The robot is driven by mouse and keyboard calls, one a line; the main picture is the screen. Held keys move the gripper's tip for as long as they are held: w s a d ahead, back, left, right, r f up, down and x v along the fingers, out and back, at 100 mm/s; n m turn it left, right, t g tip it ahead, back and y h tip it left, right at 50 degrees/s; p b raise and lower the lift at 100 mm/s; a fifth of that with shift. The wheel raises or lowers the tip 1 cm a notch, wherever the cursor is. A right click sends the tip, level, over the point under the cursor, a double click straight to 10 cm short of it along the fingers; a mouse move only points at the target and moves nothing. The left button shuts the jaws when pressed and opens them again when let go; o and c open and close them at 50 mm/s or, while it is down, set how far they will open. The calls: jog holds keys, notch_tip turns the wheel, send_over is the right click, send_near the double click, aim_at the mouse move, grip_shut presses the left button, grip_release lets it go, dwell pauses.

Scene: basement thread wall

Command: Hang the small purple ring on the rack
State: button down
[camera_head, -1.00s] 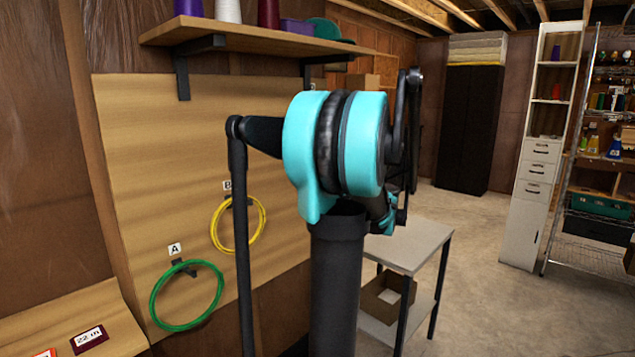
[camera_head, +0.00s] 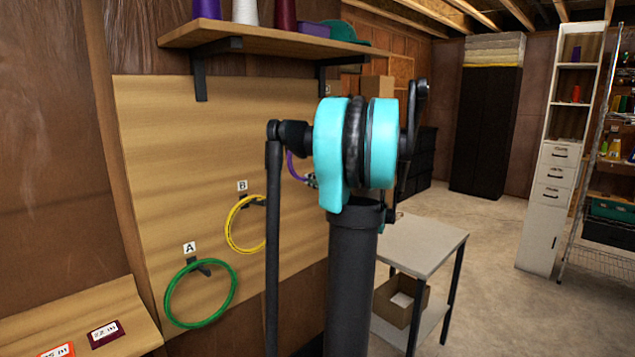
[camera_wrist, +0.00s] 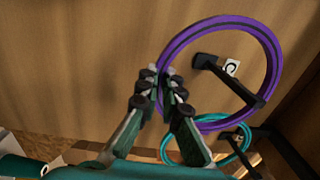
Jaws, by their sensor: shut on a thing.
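My gripper (camera_wrist: 160,90) is shut on the left rim of the purple ring (camera_wrist: 222,23), a coil with a wide round opening. In the wrist view a black peg with a C label (camera_wrist: 231,68) shows within the ring's outline, its tip near the lower right rim. I cannot tell whether the peg passes through the ring. In the head view only a sliver of the purple ring (camera_head: 292,166) shows beside the dark gripper (camera_head: 311,180); my arm hides the rest.
A teal ring (camera_wrist: 243,145) is close below the purple one. A green ring (camera_head: 167,300) hangs at A and a yellow ring (camera_head: 229,226) at B on the wooden board (camera_head: 150,140). A shelf (camera_head: 250,38) juts out above; a grey table (camera_head: 425,243) stands right.

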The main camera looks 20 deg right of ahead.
jog(key=x, duration=0.3)
jog(key=shift+w+a+f, duration=0.1)
jog(key=shift+w+f, duration=0.1)
jog(key=shift+f, duration=0.15)
jog(key=shift+w+a+f, duration=0.1)
jog(key=shift+w+f, duration=0.25)
jog(key=shift+f, duration=0.3)
jog(key=shift+w+a+f, duration=0.15)
jog(key=shift+w+f, duration=0.2)
jog(key=shift+f, duration=0.3)
jog(key=c, duration=1.6)
grip_release()
jog(key=shift+o, duration=0.8)
